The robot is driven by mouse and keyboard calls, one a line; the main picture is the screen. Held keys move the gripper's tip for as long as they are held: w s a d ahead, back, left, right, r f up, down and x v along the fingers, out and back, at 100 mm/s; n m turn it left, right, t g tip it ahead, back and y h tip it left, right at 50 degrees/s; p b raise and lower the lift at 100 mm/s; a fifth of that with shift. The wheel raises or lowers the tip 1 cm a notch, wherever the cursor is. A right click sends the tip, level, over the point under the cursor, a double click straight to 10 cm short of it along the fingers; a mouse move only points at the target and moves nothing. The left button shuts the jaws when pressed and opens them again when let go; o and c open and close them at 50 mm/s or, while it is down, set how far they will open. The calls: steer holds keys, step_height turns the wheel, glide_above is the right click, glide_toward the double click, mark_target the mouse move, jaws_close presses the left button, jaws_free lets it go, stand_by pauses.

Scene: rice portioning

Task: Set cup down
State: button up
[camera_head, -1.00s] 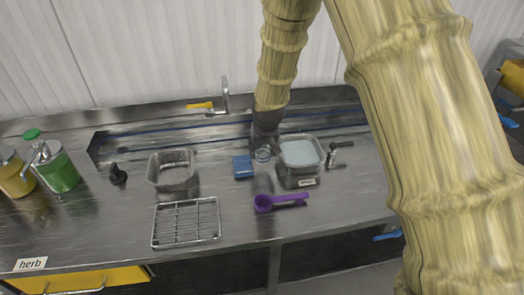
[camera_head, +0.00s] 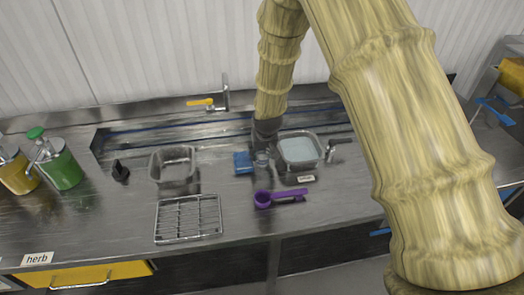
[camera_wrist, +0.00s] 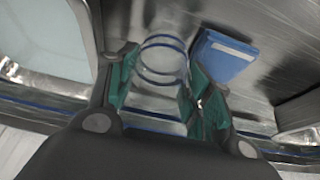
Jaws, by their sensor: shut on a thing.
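A small clear cup with blue rings (camera_wrist: 162,62) is between the two green-padded fingers of my gripper (camera_wrist: 160,88) in the wrist view. My gripper is shut on it. In the head view the cup (camera_head: 261,159) shows just below my dark gripper (camera_head: 265,140), over or on the metal counter (camera_head: 225,200). It is between a blue block (camera_head: 243,162) and a clear tub with pale contents (camera_head: 299,150). I cannot tell whether its base touches the counter.
A purple scoop (camera_head: 280,197) and a wire rack (camera_head: 188,218) lie toward the front. An empty clear bin (camera_head: 173,167) stands left of the blue block. Green (camera_head: 62,168) and yellow (camera_head: 17,172) pump bottles stand far left. A tap (camera_head: 208,102) is behind.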

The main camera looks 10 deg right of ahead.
steer(key=shift+f, duration=0.2)
steer(key=o, duration=0.9)
steer(key=shift+o, duration=0.2)
steer(key=shift+r, duration=0.1)
steer(key=shift+r, duration=0.2)
